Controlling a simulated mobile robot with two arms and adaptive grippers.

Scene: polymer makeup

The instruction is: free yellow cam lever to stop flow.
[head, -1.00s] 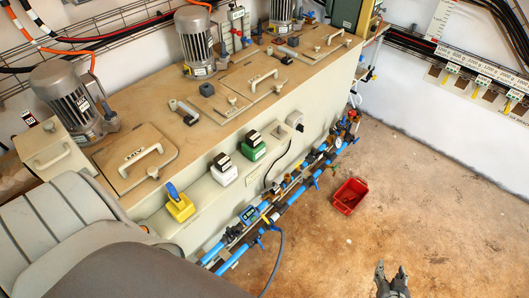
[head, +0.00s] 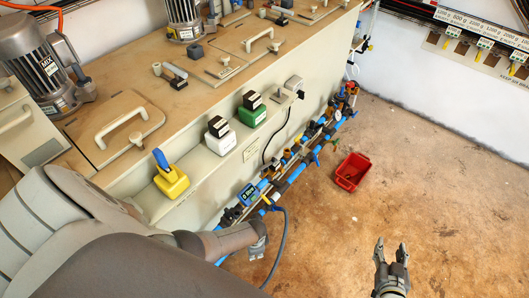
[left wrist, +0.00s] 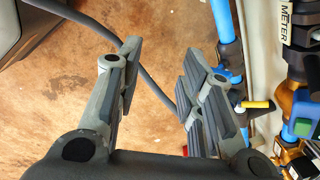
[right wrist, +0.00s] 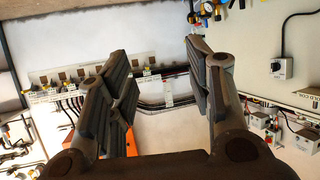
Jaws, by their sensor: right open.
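A small yellow-tipped lever (left wrist: 257,104) shows in the left wrist view beside the blue pipe (left wrist: 228,50), just right of my left gripper's right finger. I cannot make out this lever in the head view. My left gripper (left wrist: 165,85) is open, with nothing between its fingers; the lever is outside them. In the head view my left gripper (head: 258,243) is by the near end of the pipe run, its fingertips unclear. My right gripper (head: 391,255) is open and empty over the floor; its spread fingers also show in the right wrist view (right wrist: 160,90).
A grey hose (left wrist: 160,90) passes behind my left fingers. A device marked METER (left wrist: 295,25) and fittings crowd the pipes at right. A red crate (head: 352,171) stands on the floor. A yellow container (head: 171,182) sits on the cabinet ledge. Floor around my right gripper is clear.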

